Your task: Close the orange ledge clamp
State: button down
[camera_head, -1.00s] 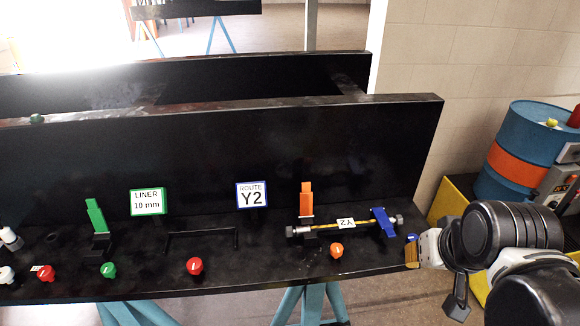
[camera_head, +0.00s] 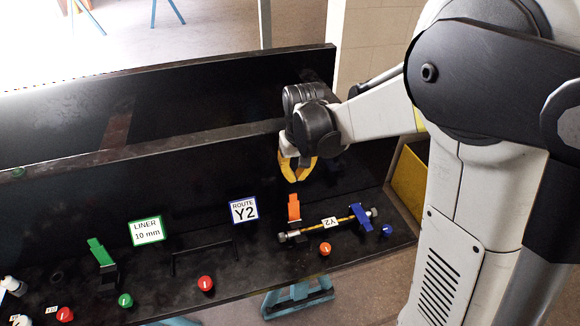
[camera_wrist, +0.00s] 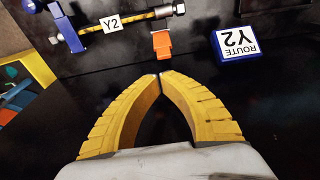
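The orange ledge clamp (camera_head: 294,207) has its lever standing up behind the left end of the yellow hose (camera_head: 345,220), which bears a Y2 tag. In the wrist view the orange lever (camera_wrist: 161,43) lies just beyond my fingertips. My gripper (camera_head: 296,180) points down above the clamp, apart from it. Its yellow fingers (camera_wrist: 161,76) meet or nearly meet at the tips, with nothing between them.
A blue clamp (camera_head: 361,217) lies tilted over the hose's right end. The ROUTE Y2 sign (camera_head: 243,209) stands left of the orange clamp. An orange knob (camera_head: 325,249) and a red knob (camera_head: 205,284) sit along the ledge front. A green clamp (camera_head: 101,252) stands farther left.

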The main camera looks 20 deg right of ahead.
aim_at(294, 188)
jog(key=f, duration=0.3)
jog(key=w+f, duration=0.1)
jog(key=f, duration=0.2)
jog(key=shift+w+f, duration=0.1)
jog(key=shift+f, duration=0.05)
jog(key=shift+b, duration=0.4)
